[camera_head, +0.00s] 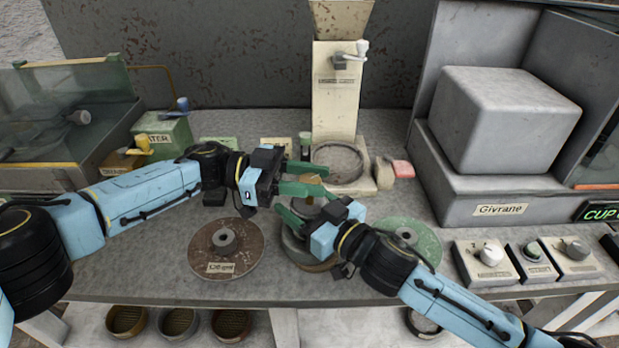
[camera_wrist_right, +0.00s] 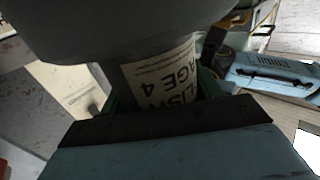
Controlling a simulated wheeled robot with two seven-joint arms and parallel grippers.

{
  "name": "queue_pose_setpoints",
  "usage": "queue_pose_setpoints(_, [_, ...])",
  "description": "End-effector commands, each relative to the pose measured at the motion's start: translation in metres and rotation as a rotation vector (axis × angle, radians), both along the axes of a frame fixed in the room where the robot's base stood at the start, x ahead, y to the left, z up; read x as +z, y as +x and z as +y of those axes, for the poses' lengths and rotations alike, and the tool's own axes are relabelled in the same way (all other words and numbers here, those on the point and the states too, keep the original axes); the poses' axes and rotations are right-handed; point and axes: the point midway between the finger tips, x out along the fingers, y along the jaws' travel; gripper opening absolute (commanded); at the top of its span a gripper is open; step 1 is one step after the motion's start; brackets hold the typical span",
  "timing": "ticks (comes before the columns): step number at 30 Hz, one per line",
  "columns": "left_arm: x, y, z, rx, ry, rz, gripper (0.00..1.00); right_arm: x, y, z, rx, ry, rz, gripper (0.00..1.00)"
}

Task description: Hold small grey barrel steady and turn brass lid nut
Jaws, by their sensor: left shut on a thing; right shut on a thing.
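The small grey barrel (camera_head: 297,247) stands on the bench, partly hidden behind my right gripper (camera_head: 300,218). In the right wrist view its pale label (camera_wrist_right: 165,80) shows upside down, between the green fingers of that gripper. A wide grey rounded part (camera_wrist_right: 130,25) fills the top of that view. My right gripper is shut on the barrel. My left gripper (camera_head: 312,179) reaches in from the left just above, its green fingers shut over the barrel's top. A little brass colour of the lid nut (camera_head: 309,204) shows below them. The contact itself is mostly hidden.
A brown disc (camera_head: 210,262) lies left of the barrel and a green disc (camera_head: 425,236) to its right. A cream mill (camera_head: 337,100) with a round dish stands behind. Small control boxes (camera_head: 484,263) are at right. Bare bench shows at front left.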

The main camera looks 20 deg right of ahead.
Motion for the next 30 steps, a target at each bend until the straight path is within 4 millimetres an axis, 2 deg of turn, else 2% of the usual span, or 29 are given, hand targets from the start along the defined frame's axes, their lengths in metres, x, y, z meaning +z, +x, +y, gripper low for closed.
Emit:
queue_pose_setpoints(10, [-0.0006, 0.0, -0.0008, -0.093, 0.002, 0.0, 0.12, 0.0008, -0.0015, 0.0024, 0.007, 0.001, -0.003, 0.44])
queue_pose_setpoints(27, [-0.0014, -0.0008, 0.0005, -0.113, 0.004, 0.003, 0.12, 0.0008, -0.0013, 0.0023, 0.006, 0.001, -0.003, 0.44])
queue_pose_setpoints(28, [-0.0014, -0.0008, 0.0005, -0.113, 0.004, 0.003, 0.39, 0.0008, -0.0012, 0.0022, 0.006, 0.001, -0.003, 0.44])
queue_pose_setpoints(30, [-0.0013, -0.0009, 0.0006, -0.113, 0.004, 0.002, 0.48, 0.0008, -0.0012, 0.002, 0.005, 0.001, -0.003, 0.44])
